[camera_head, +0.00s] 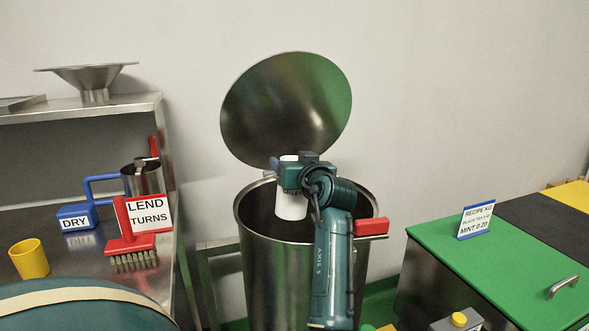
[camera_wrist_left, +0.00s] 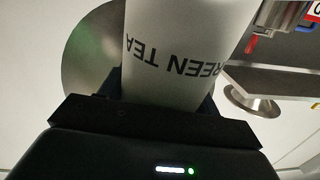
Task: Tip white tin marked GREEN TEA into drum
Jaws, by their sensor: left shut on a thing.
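The white tin (camera_head: 291,204) is held over the mouth of the open steel drum (camera_head: 262,262). In the left wrist view the tin (camera_wrist_left: 180,60) fills the upper middle and shows GREEN TEA, upside down in that picture. My left gripper (camera_head: 290,173) is shut on the tin. In the head view the tin looks about upright, and its top is partly hidden by the gripper. The drum's round lid (camera_head: 287,108) is raised behind it. I cannot see the drum's bottom. My right gripper is not in view.
A steel bench at left holds a yellow cup (camera_head: 29,259), a red brush (camera_head: 131,235), a blue DRY sign (camera_head: 75,222) and a LEND TURNS sign (camera_head: 148,213). A funnel (camera_head: 94,80) stands on the shelf above. A green-topped counter (camera_head: 510,262) with a recipe card (camera_head: 476,221) is at right.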

